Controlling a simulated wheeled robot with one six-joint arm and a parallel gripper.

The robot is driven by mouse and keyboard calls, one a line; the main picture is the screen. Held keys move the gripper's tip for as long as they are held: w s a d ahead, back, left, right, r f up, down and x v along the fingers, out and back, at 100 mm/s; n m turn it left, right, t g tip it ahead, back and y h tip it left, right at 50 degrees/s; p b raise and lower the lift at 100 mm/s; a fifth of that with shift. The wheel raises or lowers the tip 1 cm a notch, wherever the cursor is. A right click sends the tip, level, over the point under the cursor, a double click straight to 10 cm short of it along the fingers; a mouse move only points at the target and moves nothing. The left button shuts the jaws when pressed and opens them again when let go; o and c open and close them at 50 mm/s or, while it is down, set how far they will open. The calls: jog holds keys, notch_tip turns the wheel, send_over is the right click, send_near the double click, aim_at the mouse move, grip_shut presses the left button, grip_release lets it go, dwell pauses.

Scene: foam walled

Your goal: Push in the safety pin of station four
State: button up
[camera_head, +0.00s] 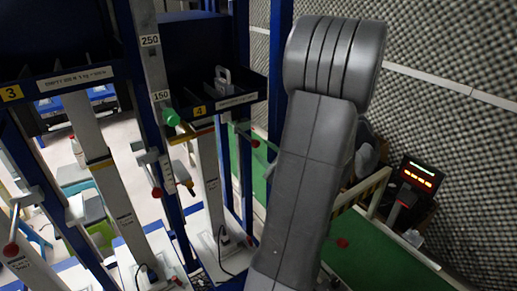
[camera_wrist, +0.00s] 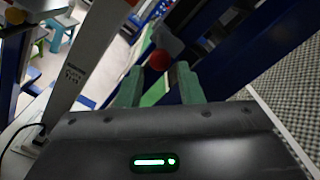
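In the wrist view, a round red knob (camera_wrist: 159,60) sits just beyond and between the tips of my gripper (camera_wrist: 157,76). The two green fingers are apart, with nothing gripped between them. Whether either fingertip touches the knob I cannot tell. In the head view, the station four shelf (camera_head: 215,106) carries a yellow 4 label. A red knob (camera_head: 255,143) shows to its lower right, beside a green finger of my gripper (camera_head: 264,142). My arm hides most of the gripper there. The pin's shaft is not clearly visible.
The station three shelf (camera_head: 70,78) stands left. Other red knobs are on neighbouring columns (camera_head: 157,192). A green knob (camera_head: 172,117) is on the blue post left of station four. A lit display (camera_head: 420,175) stands right, before the foam wall (camera_head: 450,60).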

jog(key=b+v, duration=0.1)
jog(key=v, duration=0.7)
jog(key=shift+s, duration=0.2)
jog(key=shift+d, duration=0.1)
